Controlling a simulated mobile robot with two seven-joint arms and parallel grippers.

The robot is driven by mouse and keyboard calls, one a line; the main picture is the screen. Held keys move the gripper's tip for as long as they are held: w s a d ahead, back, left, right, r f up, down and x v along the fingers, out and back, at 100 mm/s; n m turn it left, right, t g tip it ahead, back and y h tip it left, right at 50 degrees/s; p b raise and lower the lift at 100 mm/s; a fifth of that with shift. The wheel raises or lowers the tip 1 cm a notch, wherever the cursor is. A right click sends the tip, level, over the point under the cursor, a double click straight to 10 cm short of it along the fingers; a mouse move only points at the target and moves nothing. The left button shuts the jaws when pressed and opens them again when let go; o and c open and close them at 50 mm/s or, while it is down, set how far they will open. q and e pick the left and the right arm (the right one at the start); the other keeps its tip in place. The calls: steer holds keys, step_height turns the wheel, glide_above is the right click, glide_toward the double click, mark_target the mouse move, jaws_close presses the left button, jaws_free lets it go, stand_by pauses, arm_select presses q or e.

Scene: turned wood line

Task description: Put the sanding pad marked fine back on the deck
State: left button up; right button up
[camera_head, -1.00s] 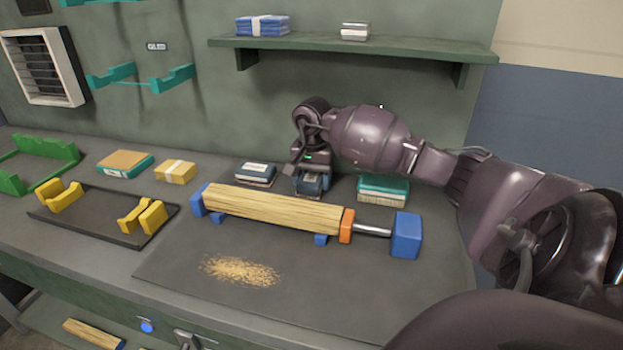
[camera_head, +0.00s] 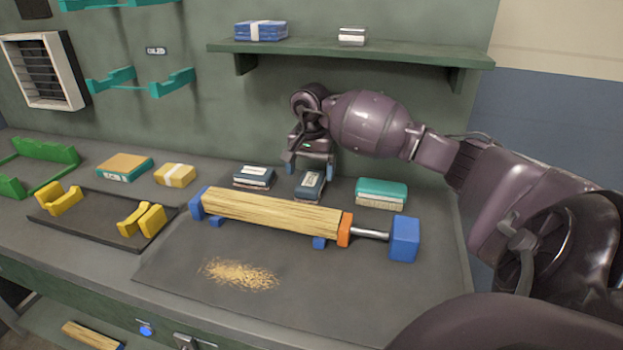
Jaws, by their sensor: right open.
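Two dark blue-grey sanding pads with white labels lie behind the clamped wood: one on the left (camera_head: 254,176) and one on the right (camera_head: 309,185). The label print is too small to read, so I cannot tell which is marked fine. A teal-topped block (camera_head: 381,192) lies further right. My right gripper (camera_head: 310,172) is open and empty, its fingers just above and behind the right-hand dark pad. That pad rests on the bench, apart from the wood. My left gripper is not in view.
A wooden bar (camera_head: 272,210) is held between blue end blocks on a dark mat (camera_head: 330,290) with sawdust (camera_head: 240,273). A black tray with yellow holders (camera_head: 90,220), an orange-and-teal block (camera_head: 125,166) and a yellow pack (camera_head: 175,175) lie left. A shelf (camera_head: 350,50) hangs above.

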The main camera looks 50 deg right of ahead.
mark_target(311, 180)
steer(key=shift+r, duration=1.75)
